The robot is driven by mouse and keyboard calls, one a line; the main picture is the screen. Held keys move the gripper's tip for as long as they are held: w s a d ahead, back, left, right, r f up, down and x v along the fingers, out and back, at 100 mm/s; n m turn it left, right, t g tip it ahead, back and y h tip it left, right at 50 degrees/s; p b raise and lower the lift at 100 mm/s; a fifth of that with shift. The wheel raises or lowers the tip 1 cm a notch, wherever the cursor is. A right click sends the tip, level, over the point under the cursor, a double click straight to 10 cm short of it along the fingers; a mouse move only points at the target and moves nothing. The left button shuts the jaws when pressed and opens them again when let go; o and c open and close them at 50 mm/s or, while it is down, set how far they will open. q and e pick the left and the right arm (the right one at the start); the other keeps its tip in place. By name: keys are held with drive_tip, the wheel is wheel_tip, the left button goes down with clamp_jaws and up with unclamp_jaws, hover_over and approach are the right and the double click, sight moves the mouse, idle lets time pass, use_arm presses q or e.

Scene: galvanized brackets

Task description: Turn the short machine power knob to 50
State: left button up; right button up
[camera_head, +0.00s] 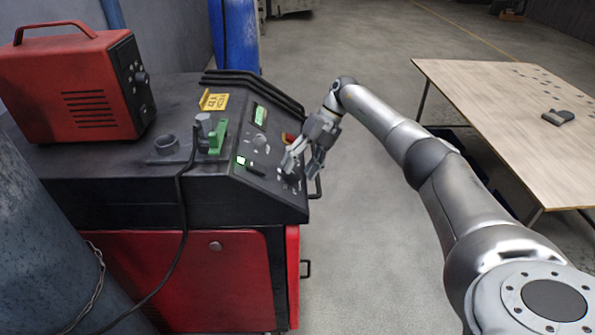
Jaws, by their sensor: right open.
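The low black-and-red machine (150,205) stands at the left, with a sloped black control panel (235,170) on its right side. A grey knob (259,141) sits on the upper part of this panel. A darker knob (289,174) sits lower, close to the fingers of my right gripper (302,168). The gripper is open and reaches down at the panel's right edge. Its fingers partly cover the lower knob, and I cannot tell whether they touch it. Dial marks are too small to read. My left gripper is out of view.
A red box unit (75,85) with a side knob stands on the machine's top. A green clamp (217,138) and a yellow sign (213,99) are near the panel. A wooden table (500,110) stands at the right, with open floor between.

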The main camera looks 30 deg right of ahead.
drive_tip(key=v, duration=1)
drive_tip(key=shift+d, duration=0.15)
